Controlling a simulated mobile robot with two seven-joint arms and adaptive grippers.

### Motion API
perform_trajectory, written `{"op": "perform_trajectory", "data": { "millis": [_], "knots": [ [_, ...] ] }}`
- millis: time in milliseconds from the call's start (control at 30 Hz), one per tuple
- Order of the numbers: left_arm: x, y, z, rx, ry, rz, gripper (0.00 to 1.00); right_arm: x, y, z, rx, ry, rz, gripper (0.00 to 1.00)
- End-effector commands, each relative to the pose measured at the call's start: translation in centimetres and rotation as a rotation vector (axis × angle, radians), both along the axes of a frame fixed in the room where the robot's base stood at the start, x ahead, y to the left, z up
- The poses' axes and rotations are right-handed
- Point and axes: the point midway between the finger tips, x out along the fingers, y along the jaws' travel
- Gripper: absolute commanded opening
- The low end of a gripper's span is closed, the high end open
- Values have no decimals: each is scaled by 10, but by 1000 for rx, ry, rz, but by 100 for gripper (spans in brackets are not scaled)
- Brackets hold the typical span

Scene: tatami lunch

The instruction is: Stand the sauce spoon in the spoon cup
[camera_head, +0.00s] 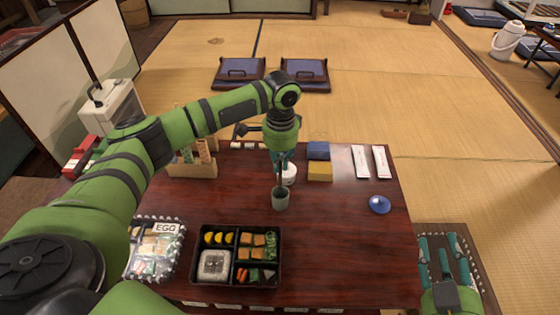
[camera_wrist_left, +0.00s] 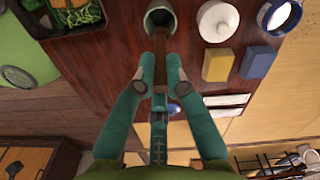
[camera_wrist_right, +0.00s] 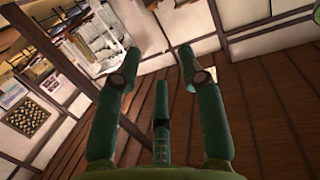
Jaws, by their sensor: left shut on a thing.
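The sauce spoon (camera_wrist_left: 160,48) is a thin brown stick held between the fingers of my left gripper (camera_wrist_left: 160,72). In the head view my left gripper (camera_head: 281,160) is over the table, above the grey spoon cup (camera_head: 281,202). The spoon's lower end reaches the cup's mouth; the cup (camera_wrist_left: 160,20) also shows in the left wrist view. I cannot tell how deep the spoon is in the cup. My right gripper (camera_head: 445,262) is open and empty, off the table's right side; its spread fingers show in the right wrist view (camera_wrist_right: 158,52).
A white round pot (camera_head: 289,174) stands just behind the cup. Blue (camera_head: 318,150) and yellow (camera_head: 320,171) blocks are right of it. A lunch box (camera_head: 236,226) lies in front left.

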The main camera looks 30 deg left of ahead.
Motion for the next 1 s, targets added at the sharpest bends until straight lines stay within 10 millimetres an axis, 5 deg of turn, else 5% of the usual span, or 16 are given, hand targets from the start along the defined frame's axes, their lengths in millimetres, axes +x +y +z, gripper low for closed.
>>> {"op": "perform_trajectory", "data": {
  "millis": [600,1000],
  "knots": [
    [0,0,-44,-1,1,0,0,1,10,33,41,-169,27,40],
    [0,0,-55,-1,1,0,0,-1,14,45,57,-229,38,40]
  ]
}}
